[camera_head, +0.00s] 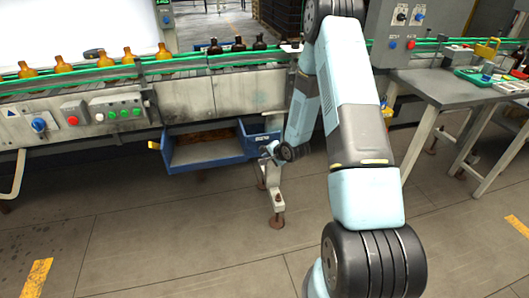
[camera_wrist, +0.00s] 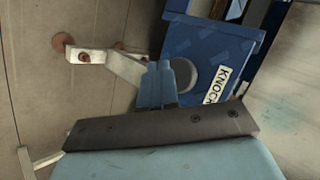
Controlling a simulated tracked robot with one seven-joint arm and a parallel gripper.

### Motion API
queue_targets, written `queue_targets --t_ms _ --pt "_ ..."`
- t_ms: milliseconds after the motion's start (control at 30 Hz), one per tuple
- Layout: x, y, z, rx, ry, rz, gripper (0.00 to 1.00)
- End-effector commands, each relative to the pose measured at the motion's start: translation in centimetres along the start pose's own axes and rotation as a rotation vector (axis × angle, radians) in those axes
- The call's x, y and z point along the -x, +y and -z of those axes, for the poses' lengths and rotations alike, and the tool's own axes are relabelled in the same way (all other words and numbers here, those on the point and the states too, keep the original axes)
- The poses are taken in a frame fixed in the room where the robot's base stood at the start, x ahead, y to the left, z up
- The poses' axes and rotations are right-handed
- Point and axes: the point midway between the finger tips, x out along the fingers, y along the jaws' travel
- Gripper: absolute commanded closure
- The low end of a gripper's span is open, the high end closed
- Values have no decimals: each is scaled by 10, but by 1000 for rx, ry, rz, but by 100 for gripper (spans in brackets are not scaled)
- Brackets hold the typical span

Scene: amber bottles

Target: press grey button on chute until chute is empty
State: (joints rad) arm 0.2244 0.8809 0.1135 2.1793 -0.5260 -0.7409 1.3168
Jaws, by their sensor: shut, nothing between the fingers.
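The blue chute (camera_head: 208,155) hangs under the conveyor in the head view, with a dark brownish inside; I cannot tell whether bottles lie in it. Its blue side with a white label reading "KNOCK" (camera_wrist: 222,84) shows in the wrist view. A round grey shape (camera_wrist: 184,74) is beside the label, partly behind my fingers; I cannot tell whether it is the grey button. My gripper (camera_head: 269,150) is at the chute's right end, its fingers together and empty. In the wrist view the fingertips (camera_wrist: 160,66) overlap the grey shape's left edge; contact is unclear.
Amber bottles (camera_head: 104,59) stand on the green-railed conveyor, with darker bottles (camera_head: 237,44) farther right. A control panel (camera_head: 118,107) with buttons is at left. A metal support leg (camera_head: 275,195) stands below my gripper. A workbench (camera_head: 445,85) is at right. The floor in front is clear.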

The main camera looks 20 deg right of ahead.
Motion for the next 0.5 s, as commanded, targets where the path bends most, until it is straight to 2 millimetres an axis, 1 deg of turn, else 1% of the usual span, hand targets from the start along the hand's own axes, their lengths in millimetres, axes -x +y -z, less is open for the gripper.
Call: queue_targets --t_ms 500 --pt "-4 -5 4 0 0 0 100"
